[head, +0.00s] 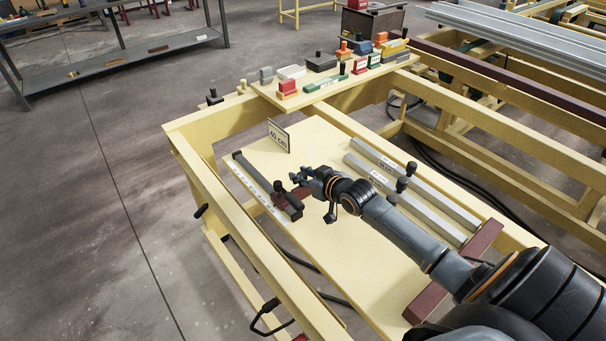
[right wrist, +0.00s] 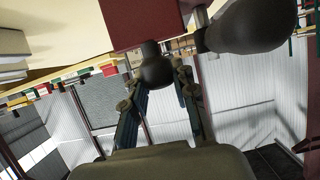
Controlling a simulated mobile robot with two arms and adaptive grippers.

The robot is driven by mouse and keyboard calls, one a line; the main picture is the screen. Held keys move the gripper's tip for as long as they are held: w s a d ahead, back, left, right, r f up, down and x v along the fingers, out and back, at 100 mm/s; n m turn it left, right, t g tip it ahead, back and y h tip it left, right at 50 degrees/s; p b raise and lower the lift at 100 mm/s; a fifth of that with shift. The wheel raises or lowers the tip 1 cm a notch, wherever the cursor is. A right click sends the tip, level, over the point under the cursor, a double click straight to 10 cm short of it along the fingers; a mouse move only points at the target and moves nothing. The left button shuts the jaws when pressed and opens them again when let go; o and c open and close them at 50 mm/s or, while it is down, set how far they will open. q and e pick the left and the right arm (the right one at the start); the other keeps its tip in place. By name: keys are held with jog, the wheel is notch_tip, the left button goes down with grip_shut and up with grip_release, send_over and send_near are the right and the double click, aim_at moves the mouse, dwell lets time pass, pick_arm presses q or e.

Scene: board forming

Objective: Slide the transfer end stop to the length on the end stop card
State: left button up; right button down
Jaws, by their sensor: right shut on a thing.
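The transfer end stop (head: 302,193) is a dark red block with black knobs. It sits across the dark rail with a pale scale strip (head: 252,187) on the cream table. The end stop card (head: 279,136) stands upright behind the rail; its length in cm is too small to read surely. My right gripper (head: 297,176) is at the end stop. In the right wrist view the end stop's red block (right wrist: 140,22) is above the fingers, and my right gripper (right wrist: 160,88) is shut on a round black knob (right wrist: 157,72) below it. My left gripper is not in view.
Two grey bars (head: 425,186) with black knobs lie right of my right arm. A shelf at the back holds several coloured blocks (head: 288,88). A dark red beam (head: 455,270) lies across the table's near right. Cream frame rails edge the table.

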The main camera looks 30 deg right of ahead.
jog(key=c, duration=1)
grip_release()
jog(key=shift+w, duration=0.1)
jog(key=shift+c, duration=0.2)
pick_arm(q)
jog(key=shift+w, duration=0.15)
pick_arm(e)
jog(key=v, duration=1.2)
jog(key=shift+f, duration=0.1)
